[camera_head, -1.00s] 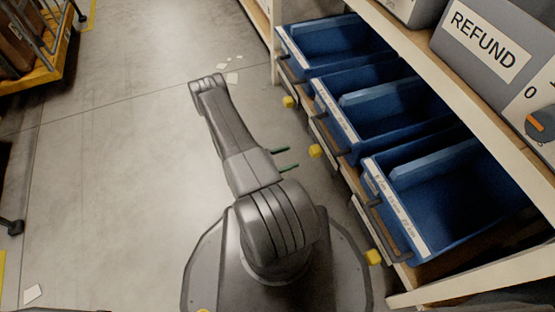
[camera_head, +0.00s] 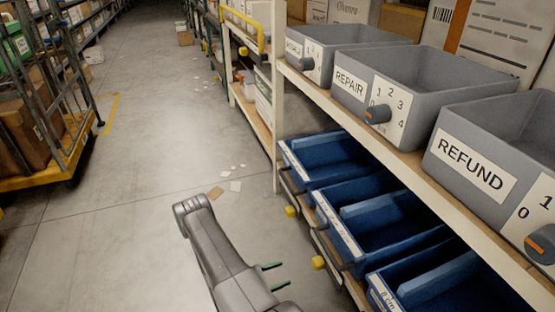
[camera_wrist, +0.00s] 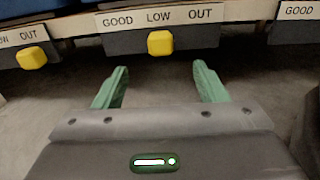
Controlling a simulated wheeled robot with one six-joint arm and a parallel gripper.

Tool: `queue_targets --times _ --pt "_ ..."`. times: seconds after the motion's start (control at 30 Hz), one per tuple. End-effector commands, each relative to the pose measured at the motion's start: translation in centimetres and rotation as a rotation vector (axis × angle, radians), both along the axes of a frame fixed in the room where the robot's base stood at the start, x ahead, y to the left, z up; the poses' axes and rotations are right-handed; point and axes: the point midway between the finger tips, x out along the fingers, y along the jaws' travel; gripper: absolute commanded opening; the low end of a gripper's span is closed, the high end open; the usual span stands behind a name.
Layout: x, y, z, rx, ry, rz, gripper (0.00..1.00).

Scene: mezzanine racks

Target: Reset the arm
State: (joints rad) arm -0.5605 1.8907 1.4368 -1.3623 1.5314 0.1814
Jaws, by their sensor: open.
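My arm lies low over the floor to the left of the rack, folded with its grey links in the lower middle of the head view. My gripper (camera_head: 286,273) shows there as two green fingers pointing right, towards the blue bins. In the wrist view the green fingers (camera_wrist: 161,68) are spread apart with nothing between them. Beyond them is a dark panel (camera_wrist: 190,38) with a yellow knob (camera_wrist: 160,42) under a label reading GOOD, LOW, OUT. The fingers appear apart from it.
Blue bins (camera_head: 350,207) fill the rack's lower shelf. Grey bins marked REPAIR (camera_head: 349,84) and REFUND (camera_head: 471,163) stand on the shelf above, with dials. A yellow-based cart (camera_head: 40,179) stands at left. The aisle floor (camera_head: 110,235) is mostly clear, with scattered paper scraps (camera_head: 235,186).

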Motion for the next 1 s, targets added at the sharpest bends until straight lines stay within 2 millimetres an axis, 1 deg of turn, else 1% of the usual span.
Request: queue_targets --times 0.17,0.27,1.0 --pt "0.2 -0.4 0.0 0.000 0.000 -0.001 0.65" --pt "0.4 -1.2 -0.1 -0.001 0.000 -0.004 0.65" --pt "3.6 -9.9 -0.1 0.000 -0.001 -0.004 0.65"
